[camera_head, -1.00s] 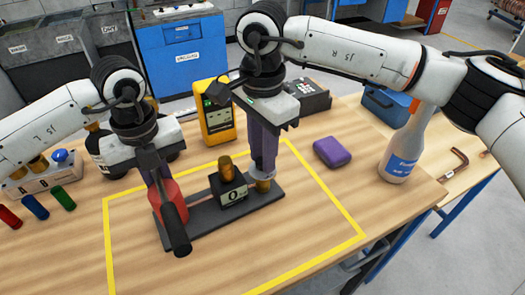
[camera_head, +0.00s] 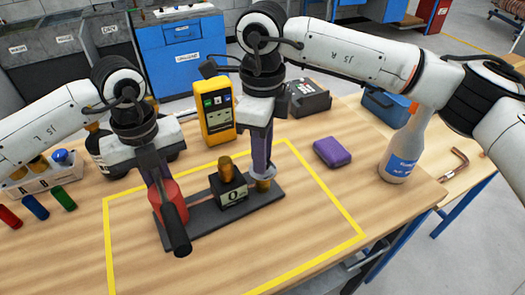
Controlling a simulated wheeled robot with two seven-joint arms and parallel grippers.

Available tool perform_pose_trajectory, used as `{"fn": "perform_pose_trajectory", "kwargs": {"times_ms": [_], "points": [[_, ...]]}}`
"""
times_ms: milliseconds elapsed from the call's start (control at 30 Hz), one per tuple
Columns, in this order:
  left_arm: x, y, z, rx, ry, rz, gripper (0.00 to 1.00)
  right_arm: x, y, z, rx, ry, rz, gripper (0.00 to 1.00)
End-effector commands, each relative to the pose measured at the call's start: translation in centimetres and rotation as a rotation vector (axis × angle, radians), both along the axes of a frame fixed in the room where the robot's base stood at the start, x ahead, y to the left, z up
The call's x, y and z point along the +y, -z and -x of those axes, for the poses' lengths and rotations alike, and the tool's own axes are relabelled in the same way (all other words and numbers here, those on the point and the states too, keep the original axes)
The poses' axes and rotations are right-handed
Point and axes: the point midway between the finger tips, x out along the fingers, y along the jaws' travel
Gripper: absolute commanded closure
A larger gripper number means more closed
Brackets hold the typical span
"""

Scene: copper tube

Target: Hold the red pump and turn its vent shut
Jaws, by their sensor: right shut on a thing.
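The red pump (camera_head: 172,203) stands at the left end of a dark base plate (camera_head: 220,222), with a black handle (camera_head: 176,235) jutting toward me. A black gauge box (camera_head: 231,196) with a brass top sits mid-plate; its display seems to read 0. My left gripper (camera_head: 160,188) is down at the pump, largely hidden by pump and handle, so its closure is unclear. My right gripper (camera_head: 263,178) points down at the plate's right end, its purple fingers shut on the brass vent knob (camera_head: 264,185), which is partly covered.
Yellow tape marks a rectangle around the plate. A yellow meter (camera_head: 216,112) stands behind it. A purple case (camera_head: 332,152) and a white bottle (camera_head: 402,150) are at right. Red, blue and green cylinders (camera_head: 36,207) lie at far left. The front tabletop is clear.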

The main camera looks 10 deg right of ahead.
Motion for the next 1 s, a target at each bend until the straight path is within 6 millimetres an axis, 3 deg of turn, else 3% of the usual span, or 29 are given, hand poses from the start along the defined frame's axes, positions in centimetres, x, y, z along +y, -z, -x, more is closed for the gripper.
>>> {"fn": "perform_pose_trajectory", "kwargs": {"times_ms": [400, 1000], "points": [[-0.32, 0.11, 0.32, 0.007, 0.010, 0.003, 1.00, 0.22, -0.25, -0.18, -0.007, 0.216, -0.008, 0.99], [-0.33, 0.10, 0.32, 0.007, 0.011, 0.004, 1.00, 0.25, -0.30, -0.21, -0.009, 0.255, -0.010, 0.99]]}}
